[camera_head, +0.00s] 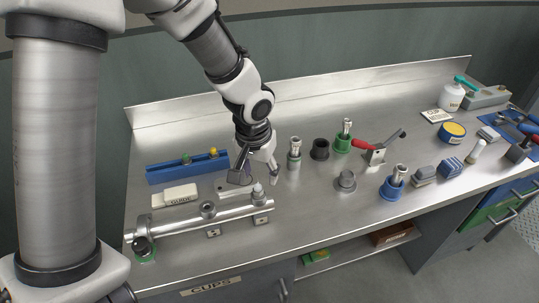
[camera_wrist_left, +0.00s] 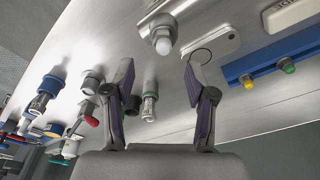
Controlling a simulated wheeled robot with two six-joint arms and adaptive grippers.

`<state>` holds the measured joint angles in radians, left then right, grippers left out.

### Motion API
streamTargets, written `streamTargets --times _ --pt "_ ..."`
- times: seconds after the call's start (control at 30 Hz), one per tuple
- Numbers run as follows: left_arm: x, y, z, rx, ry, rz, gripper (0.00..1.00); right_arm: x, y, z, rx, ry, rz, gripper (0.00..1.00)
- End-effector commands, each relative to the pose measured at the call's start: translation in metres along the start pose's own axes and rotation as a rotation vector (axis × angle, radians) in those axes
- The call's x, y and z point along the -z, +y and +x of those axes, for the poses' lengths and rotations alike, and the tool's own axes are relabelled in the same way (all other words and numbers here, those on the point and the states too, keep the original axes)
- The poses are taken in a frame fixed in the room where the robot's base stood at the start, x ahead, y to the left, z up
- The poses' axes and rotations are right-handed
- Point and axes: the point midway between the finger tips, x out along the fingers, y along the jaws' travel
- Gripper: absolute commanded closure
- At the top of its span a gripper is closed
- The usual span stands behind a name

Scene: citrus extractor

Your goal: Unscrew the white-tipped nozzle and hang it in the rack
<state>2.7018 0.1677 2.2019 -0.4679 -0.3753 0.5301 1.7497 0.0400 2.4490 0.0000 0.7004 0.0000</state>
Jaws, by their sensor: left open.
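The white-tipped nozzle (camera_head: 258,189) stands on the right end of the metal pipe (camera_head: 180,221) in the head view. In the left wrist view its white tip (camera_wrist_left: 164,46) faces the camera. My left gripper (camera_head: 256,183) is open and empty just above and behind the nozzle, with a finger on each side of it in the picture. The left wrist view shows the fingertips (camera_wrist_left: 158,68) apart, with the tip beyond the gap. The blue rack (camera_head: 160,175) lies at the back left and holds a green-tipped nozzle (camera_head: 186,158) and a yellow-tipped nozzle (camera_head: 213,152). My right gripper is not in view.
A white GUIDE block (camera_head: 180,195) lies in front of the rack. Right of my gripper stand a metal nozzle (camera_head: 294,155), a dark cup (camera_head: 320,149), a green-based fitting (camera_head: 343,140) and a red-handled clamp (camera_head: 374,152). Blue-based fitting (camera_head: 392,188) stands farther right.

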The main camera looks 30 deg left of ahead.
Motion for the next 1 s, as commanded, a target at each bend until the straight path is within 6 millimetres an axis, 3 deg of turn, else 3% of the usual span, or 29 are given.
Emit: streamTargets --times 0.1,0.23,0.57,0.73,0.9,1.0 --pt "0.002 0.0 0.026 0.001 -0.007 0.0 0.44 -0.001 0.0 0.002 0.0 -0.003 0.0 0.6" --pt "0.005 0.0 0.048 0.001 -0.007 0.001 0.44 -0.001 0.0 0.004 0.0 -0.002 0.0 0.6" --pt "0.005 0.001 0.056 0.0 -0.005 0.0 0.44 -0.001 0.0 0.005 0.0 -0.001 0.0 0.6" --pt "0.005 0.001 0.056 0.0 -0.005 0.0 1.0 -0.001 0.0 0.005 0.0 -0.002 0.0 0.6" --pt "0.005 0.001 0.056 0.002 -0.005 -0.011 1.0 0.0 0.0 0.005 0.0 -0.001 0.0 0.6" --pt "0.005 0.001 0.056 0.019 -0.004 -0.115 1.0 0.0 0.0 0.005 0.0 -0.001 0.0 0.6"
